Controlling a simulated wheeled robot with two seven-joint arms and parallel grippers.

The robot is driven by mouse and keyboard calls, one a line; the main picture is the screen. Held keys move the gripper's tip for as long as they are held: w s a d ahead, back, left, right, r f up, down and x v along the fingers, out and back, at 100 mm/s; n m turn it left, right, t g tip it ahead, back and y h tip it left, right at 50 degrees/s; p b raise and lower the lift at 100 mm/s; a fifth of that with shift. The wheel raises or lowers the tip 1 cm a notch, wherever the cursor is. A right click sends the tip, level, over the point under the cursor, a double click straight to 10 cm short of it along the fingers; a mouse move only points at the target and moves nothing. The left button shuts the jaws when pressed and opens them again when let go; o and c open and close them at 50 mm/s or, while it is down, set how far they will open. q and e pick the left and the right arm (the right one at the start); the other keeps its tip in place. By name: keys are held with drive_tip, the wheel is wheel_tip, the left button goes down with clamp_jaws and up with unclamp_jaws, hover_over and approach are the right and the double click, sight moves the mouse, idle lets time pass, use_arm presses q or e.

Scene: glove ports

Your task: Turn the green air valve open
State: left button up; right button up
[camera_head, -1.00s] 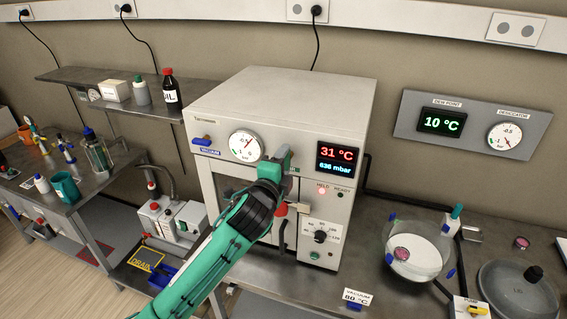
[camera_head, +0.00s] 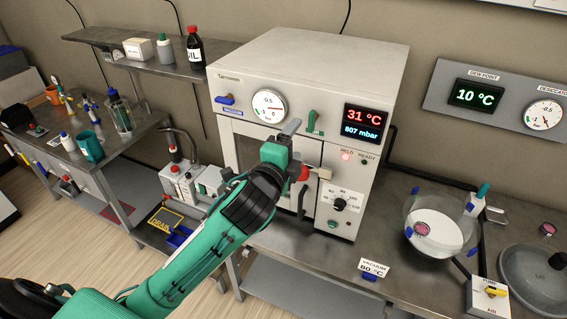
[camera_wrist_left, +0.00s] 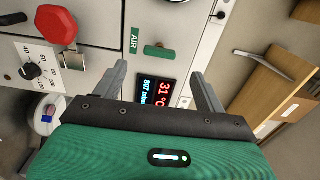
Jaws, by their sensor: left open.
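The green air valve (camera_head: 312,121) is a small handle on the front of the vacuum oven (camera_head: 300,75), between the dial gauge and the display. Its handle stands about upright in the head view. It also shows in the wrist view (camera_wrist_left: 158,50) beside a green AIR label (camera_wrist_left: 134,40). My left gripper (camera_head: 290,130) is open and empty, in front of the oven just below and left of the valve. In the wrist view its fingers (camera_wrist_left: 160,72) are spread, with the valve beyond them and apart from them. My right gripper is not in view.
A red door knob (camera_wrist_left: 57,24) is near my gripper. A blue vacuum valve (camera_head: 225,99) is at the left. A glass bowl (camera_head: 408,221) stands on the bench at right.

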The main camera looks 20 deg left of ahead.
use_arm(q)
drive_tip(key=s+b, duration=0.1)
drive_tip(key=s, duration=0.4)
drive_tip(key=shift+s+a, duration=0.1)
drive_tip(key=shift+s, duration=0.05)
